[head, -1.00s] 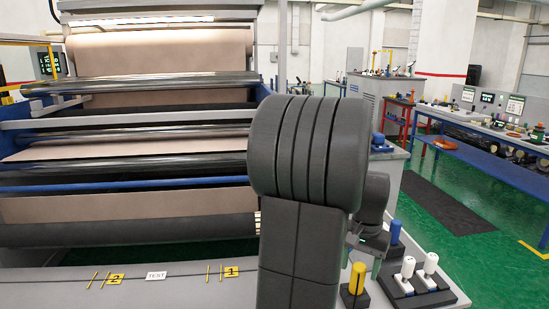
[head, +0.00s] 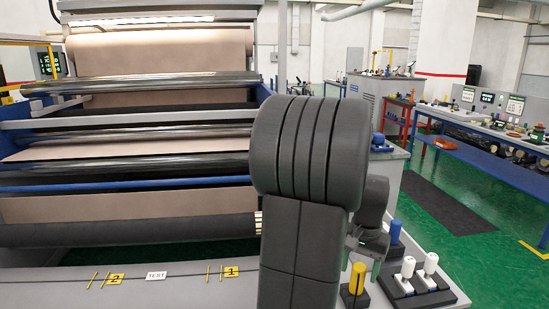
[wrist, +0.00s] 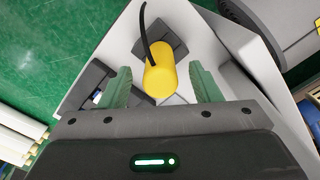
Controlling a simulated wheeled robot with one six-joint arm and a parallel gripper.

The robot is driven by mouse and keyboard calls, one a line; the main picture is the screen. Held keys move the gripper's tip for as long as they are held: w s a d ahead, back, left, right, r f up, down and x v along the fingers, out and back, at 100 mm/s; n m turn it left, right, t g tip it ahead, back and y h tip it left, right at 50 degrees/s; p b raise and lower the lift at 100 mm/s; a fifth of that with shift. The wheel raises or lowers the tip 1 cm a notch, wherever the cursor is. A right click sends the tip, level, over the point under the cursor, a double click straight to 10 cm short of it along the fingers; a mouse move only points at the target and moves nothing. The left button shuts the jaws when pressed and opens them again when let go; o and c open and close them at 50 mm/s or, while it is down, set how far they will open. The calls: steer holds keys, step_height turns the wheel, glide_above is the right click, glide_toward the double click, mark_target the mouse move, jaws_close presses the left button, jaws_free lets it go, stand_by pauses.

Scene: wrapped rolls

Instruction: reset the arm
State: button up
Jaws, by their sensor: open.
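My gripper (wrist: 162,80) is open in the wrist view, with one green finger on each side of a yellow cylinder (wrist: 160,82). Neither finger touches it, and I cannot tell how far below the fingertips it stands. In the head view the yellow cylinder (head: 357,278) stands upright on a dark base on the grey bench, at the lower right. My arm (head: 305,150) fills the middle of the head view and hides much of what is behind it; the gripper's fingers cannot be made out there.
A blue cylinder (head: 395,231) and white-topped knobs (head: 408,266) stand close by on the same bench. A large roll machine (head: 130,130) fills the left. Green floor (head: 420,170) lies open to the right, before a blue table (head: 490,165).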

mark_target(357, 278)
step_height(357, 278, down, 4)
steer(key=shift+r, duration=0.15)
step_height(357, 278, up, 5)
steer(key=p, duration=0.3)
steer(key=shift+f+b, duration=0.4)
steer(key=shift+b, duration=0.15)
steer(key=shift+r+p, duration=0.55)
steer(key=shift+r, duration=0.35)
